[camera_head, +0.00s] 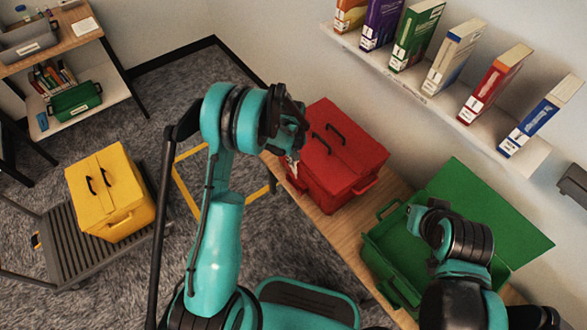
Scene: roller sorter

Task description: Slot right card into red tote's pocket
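The red tote (345,150) is closed, with black handles on its lid, on a wooden bench (325,218). My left gripper (293,145) is at the tote's left side, close against it in the picture; I cannot tell whether they touch. A small whitish patch (291,160) shows below the gripper, at the tote's side. It may be a card, but it is too small to tell whether it is held or in a pocket. The fingers are too dark and overlapped to read. My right arm reaches over the green tote; its gripper does not show.
The green tote (382,262) stands open on the bench, right of the red one. A wall shelf (450,115) with several books runs above the bench. A shelving unit (75,40) stands back left.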

